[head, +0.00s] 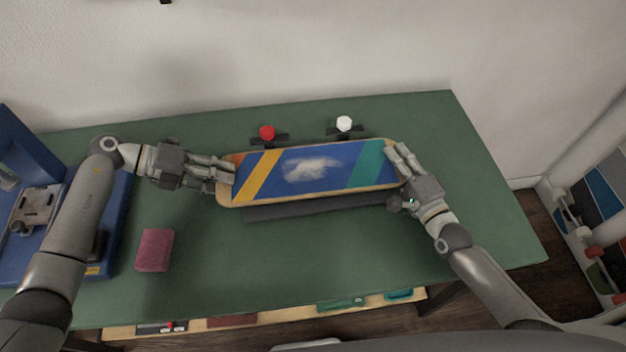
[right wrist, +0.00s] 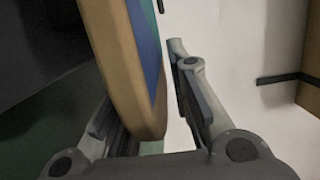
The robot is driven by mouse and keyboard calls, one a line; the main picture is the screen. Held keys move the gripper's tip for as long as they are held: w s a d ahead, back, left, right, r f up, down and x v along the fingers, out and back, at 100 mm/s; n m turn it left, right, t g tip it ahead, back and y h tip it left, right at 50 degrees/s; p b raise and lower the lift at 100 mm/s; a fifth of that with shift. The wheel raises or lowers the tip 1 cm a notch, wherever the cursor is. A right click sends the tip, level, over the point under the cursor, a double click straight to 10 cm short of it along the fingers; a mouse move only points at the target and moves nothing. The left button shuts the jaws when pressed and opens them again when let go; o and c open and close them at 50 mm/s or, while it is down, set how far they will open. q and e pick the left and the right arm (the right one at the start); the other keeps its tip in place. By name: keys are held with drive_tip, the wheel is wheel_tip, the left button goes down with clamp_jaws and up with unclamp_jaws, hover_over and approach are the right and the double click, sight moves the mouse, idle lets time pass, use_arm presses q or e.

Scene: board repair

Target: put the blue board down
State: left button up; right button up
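The blue board (head: 335,168) has yellow, orange and teal stripes and a pale, cloudy patch in its middle. It lies lengthwise over a dark grey pad (head: 300,207); whether it touches the pad is unclear. My left gripper (head: 226,174) is at the board's left end, its finger gap hidden. My right gripper (head: 396,160) is at the right end. In the right wrist view the board's wooden edge (right wrist: 125,75) stands between the spread fingers of my right gripper (right wrist: 145,75), with a visible gap to the right finger.
A red wheel (head: 267,132) and a white wheel (head: 344,123) stand with dark trucks behind the board. A pink block (head: 155,250) lies front left, beside a blue machine (head: 112,225). The green table (head: 300,265) is clear in front. A board rack (head: 590,225) stands right.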

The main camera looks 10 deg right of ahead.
use_arm(q)
drive_tip(key=shift+o, duration=0.8)
drive_tip(key=shift+r, duration=0.15)
use_arm(e)
drive_tip(key=shift+o, duration=0.8)
drive_tip(key=shift+f, duration=0.1)
drive_tip(key=shift+s, duration=0.1)
drive_tip(key=shift+s+d, duration=0.1)
drive_tip(key=shift+s, duration=0.45)
use_arm(q)
drive_tip(key=v, duration=1.1)
drive_tip(key=shift+a+r, duration=0.2)
drive_tip(key=shift+a, duration=0.2)
use_arm(e)
drive_tip(key=v, duration=1)
drive_tip(key=shift+s, duration=0.4)
